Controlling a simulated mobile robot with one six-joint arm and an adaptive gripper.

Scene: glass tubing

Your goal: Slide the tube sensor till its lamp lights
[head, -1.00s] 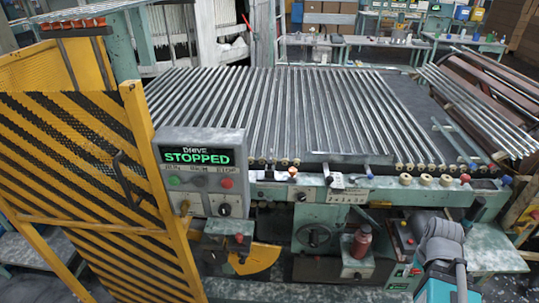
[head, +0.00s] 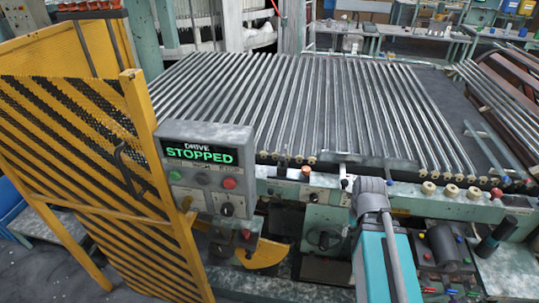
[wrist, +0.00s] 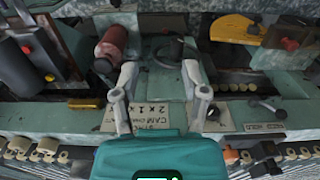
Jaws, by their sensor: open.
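My gripper (wrist: 160,74) is open in the wrist view. Its two grey fingers are apart over the machine's green front, with nothing between them.
The drive panel (head: 200,155) reads STOPPED. A yellow striped guard (head: 80,160) stands at the left. Glass tubes (head: 300,100) cover the bed behind the rail. An orange cap (head: 305,172) is on the rail.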

